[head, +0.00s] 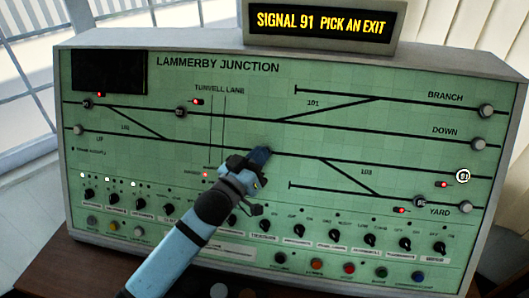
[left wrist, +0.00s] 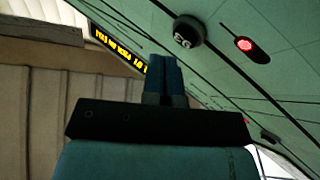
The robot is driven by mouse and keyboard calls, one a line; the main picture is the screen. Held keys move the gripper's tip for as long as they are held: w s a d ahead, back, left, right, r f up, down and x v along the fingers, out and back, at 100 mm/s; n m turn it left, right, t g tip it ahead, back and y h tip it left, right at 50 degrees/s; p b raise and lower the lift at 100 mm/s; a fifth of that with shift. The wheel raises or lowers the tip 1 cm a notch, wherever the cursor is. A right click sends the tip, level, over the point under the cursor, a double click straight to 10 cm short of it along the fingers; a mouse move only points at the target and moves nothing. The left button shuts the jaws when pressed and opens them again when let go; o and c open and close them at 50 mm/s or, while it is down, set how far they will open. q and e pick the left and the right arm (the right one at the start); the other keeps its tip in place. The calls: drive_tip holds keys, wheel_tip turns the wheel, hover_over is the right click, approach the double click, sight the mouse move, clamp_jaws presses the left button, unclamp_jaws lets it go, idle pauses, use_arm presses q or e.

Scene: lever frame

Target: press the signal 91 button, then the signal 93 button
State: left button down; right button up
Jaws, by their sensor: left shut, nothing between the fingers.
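The signal 91 button (head: 463,176) is at the right of the green panel in the head view. It is lit white, with a red lamp beside it. My left gripper (head: 262,155) is shut and empty, in front of the panel's middle. Its shut fingers (left wrist: 165,78) also show in the left wrist view. My arm hides part of the panel. My right gripper is out of view.
The display (head: 320,22) above the panel reads "SIGNAL 91 PICK AN EXIT". A dark button (head: 420,201) is at the lower right, another (head: 180,111) at the upper left. Rows of knobs and coloured buttons (head: 348,268) run along the panel's lower part.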

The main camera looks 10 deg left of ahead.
use_arm(q)
drive_tip(key=shift+w, duration=0.15)
drive_tip(key=shift+w+f, duration=0.2)
drive_tip(key=shift+w, duration=0.05)
drive_tip(key=shift+w+f, duration=0.25)
drive_tip(key=shift+w, duration=0.1)
idle(0.8)
drive_tip(key=shift+r, duration=0.1)
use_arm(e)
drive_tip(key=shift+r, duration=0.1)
use_arm(q)
drive_tip(key=shift+s+r+p, duration=0.35)
drive_tip(key=shift+s+p, duration=0.3)
drive_tip(key=shift+s, duration=0.15)
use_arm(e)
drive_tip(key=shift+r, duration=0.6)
